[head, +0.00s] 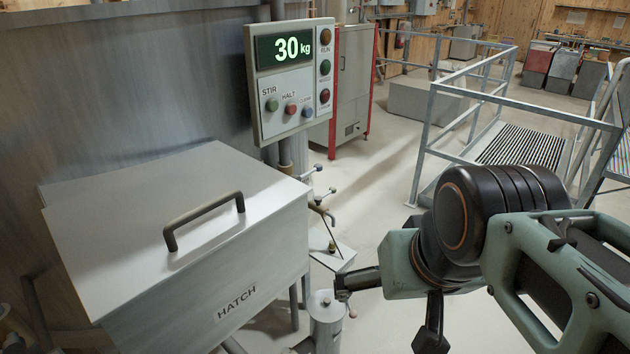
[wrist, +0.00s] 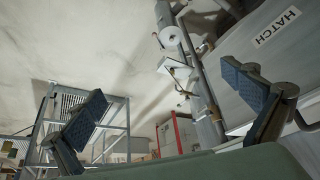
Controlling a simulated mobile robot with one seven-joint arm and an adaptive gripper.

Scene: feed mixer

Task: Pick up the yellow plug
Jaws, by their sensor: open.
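No yellow plug can be made out for sure in either view. My gripper (head: 388,316) is at the lower right of the head view, to the right of the hatch box. In the wrist view its two blue-padded fingers (wrist: 168,104) stand wide apart, with nothing between them but the floor and background. A small grey cylinder (head: 325,322) stands on the floor just left of the near finger in the head view. It also shows at the top of the wrist view (wrist: 171,37).
The grey box lid marked HATCH (head: 150,210) has a dark handle (head: 203,219). Above it is a control panel (head: 291,80) reading 30 kg. Small pipes and levers (head: 318,205) lie beside the box. A railed platform (head: 520,147) stands at right.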

